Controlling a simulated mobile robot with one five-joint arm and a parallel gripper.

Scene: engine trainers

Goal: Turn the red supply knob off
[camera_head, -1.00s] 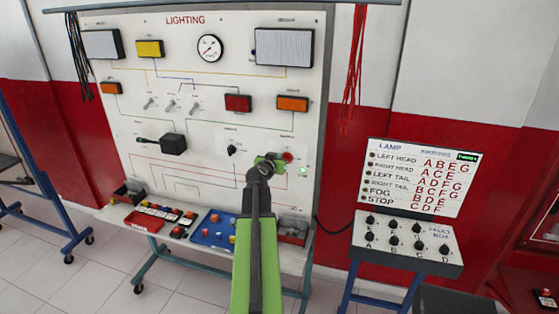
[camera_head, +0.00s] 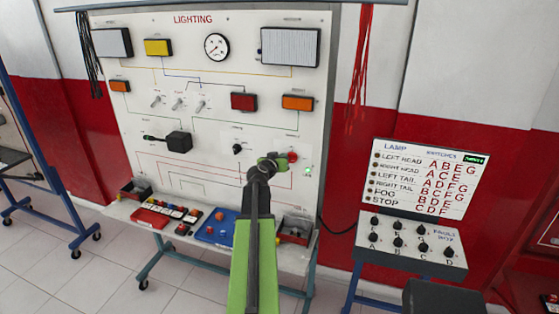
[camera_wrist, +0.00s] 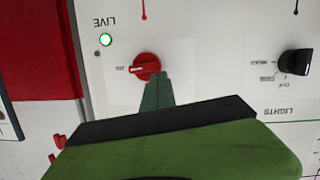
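The red supply knob (camera_head: 292,157) is on the lower right of the white LIGHTING board. In the wrist view the knob (camera_wrist: 146,66) is a round red dial with a pale pointer mark toward the left of the picture. A green LIVE lamp (camera_wrist: 106,40) beside it is lit. My gripper (camera_wrist: 157,76) has its narrow fingers together, with the tips at the knob's lower edge in the picture. They overlap it slightly; whether they touch it is unclear. In the head view my gripper (camera_head: 276,160) partly hides the area left of the knob.
A black rotary LIGHTS knob (camera_wrist: 296,62) is nearby on the same board. Trays of parts (camera_head: 215,238) stand on the ledge below. A fault box (camera_head: 412,244) with several black knobs stands to the right. Red cables (camera_head: 362,60) hang beside the board.

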